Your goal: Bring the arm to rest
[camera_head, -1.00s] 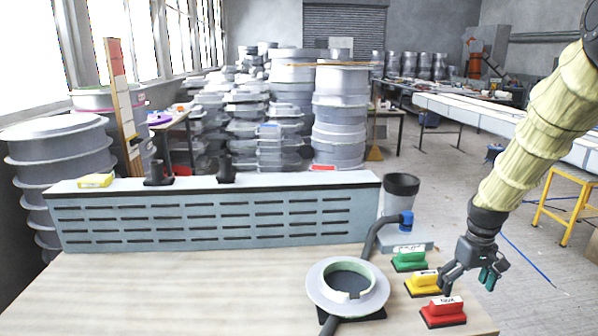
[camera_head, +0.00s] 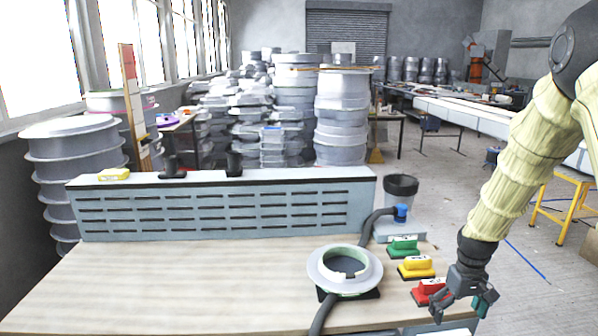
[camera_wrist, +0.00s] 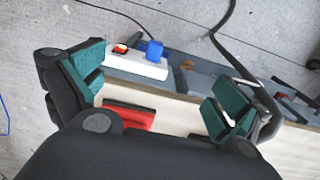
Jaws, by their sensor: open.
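My gripper (camera_head: 462,308) hangs at the right front edge of the table in the head view, beside the red block (camera_head: 430,292). It is open, with nothing between its fingers. In the wrist view the two teal-padded fingers of my gripper (camera_wrist: 155,100) are spread wide apart. The red block (camera_wrist: 130,116) shows beyond and below the left finger there, partly hidden by it. My arm, in a pale yellow sleeve, comes down from the upper right in the head view.
On the table (camera_head: 200,285) a yellow block (camera_head: 416,268) and a green block (camera_head: 403,247) stand behind the red one. A grey ring mould (camera_head: 345,286) with a hose lies left of them. A slotted blue-grey panel (camera_head: 220,210) backs the table. The table's left part is clear.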

